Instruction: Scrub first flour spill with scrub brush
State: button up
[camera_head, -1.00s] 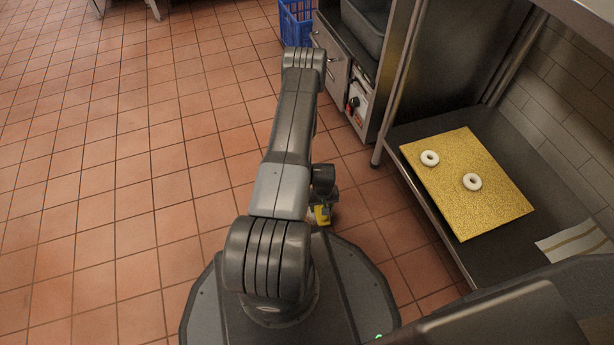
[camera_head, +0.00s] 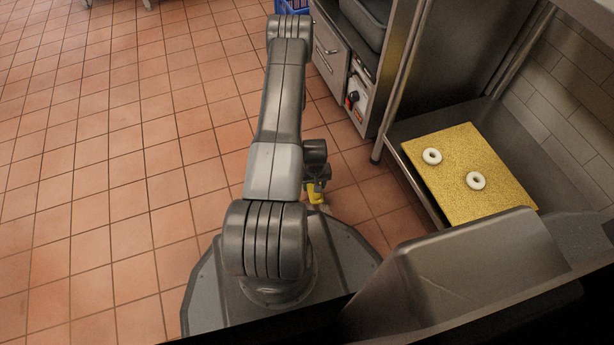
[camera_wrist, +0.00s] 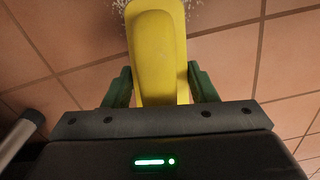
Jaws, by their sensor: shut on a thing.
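The scrub brush shows as a yellow body (camera_wrist: 157,55) in the wrist view. My gripper (camera_wrist: 160,85) has its green fingers shut on the brush's sides. Beyond the brush, white specks of the flour spill (camera_wrist: 195,8) lie on the tiled floor at the top edge of the wrist view. The brush covers the middle of that patch, and its bristles are hidden. In the head view, the yellow brush (camera_head: 316,196) and my gripper (camera_head: 317,184) show just right of my arm, low over the floor. I cannot tell whether the brush touches the floor.
A steel bench's low shelf (camera_head: 408,130) on the right holds a gold board (camera_head: 450,180) with two white rings (camera_head: 432,156). A steel cabinet (camera_head: 330,55) and a blue crate (camera_head: 290,6) stand at the back. The tiled floor (camera_head: 100,190) on the left is clear.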

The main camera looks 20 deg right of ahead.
jog(key=shift+r+p, duration=1.4)
jog(key=shift+r, duration=1.15)
